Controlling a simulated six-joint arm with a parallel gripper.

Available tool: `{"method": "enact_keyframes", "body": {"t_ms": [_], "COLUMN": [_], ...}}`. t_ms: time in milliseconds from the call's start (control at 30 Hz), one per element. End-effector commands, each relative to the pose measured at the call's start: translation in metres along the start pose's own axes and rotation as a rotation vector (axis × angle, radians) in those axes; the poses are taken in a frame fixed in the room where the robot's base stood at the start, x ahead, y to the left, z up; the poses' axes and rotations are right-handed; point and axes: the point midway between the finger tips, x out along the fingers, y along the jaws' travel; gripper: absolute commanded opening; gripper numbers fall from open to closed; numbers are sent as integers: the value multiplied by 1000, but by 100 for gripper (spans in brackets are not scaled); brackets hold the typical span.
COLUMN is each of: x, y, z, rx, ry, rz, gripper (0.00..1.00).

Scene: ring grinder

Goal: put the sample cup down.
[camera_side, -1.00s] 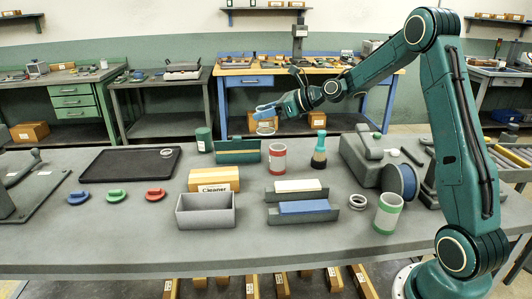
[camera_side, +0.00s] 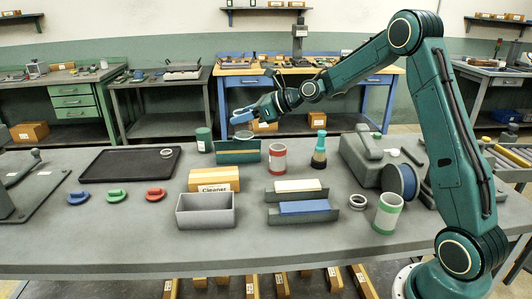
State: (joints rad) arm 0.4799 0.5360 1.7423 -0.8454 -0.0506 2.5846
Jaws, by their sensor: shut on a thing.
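My gripper (camera_side: 243,117) is above the back of the bench, over the dark green holder (camera_side: 238,157). Its blue fingers are shut on a small, pale, round thing, which I take to be the sample cup (camera_side: 245,133). The cup shows just under the fingers and in front of the holder's upper edge. It looks held above the bench; from this angle I cannot tell whether it touches the holder. The fingers hide part of the cup.
A green cylinder (camera_side: 204,140) stands left of the holder, and a red-banded container (camera_side: 277,158) stands right. A yellow Cleaner box (camera_side: 214,178) and an open grey bin (camera_side: 206,211) lie in front. A black tray (camera_side: 110,168) holds a ring; much of it is bare.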

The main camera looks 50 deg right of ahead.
Motion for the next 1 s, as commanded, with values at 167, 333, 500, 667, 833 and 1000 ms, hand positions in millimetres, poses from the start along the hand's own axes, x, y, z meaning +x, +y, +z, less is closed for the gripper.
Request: {"method": "enact_keyframes", "body": {"t_ms": [167,333,500,667,833,1000], "x": [41,77,109,136,157,169], "y": [39,80,125,172,219,251], "z": [17,33,47,60,70,77], "rx": [-29,-52,-73,-93,-110,-120], "ry": [3,5,4,1,-4,-8], "rz": [58,111,161,209,253,281], "gripper": [21,21,21,21,21,21]}}
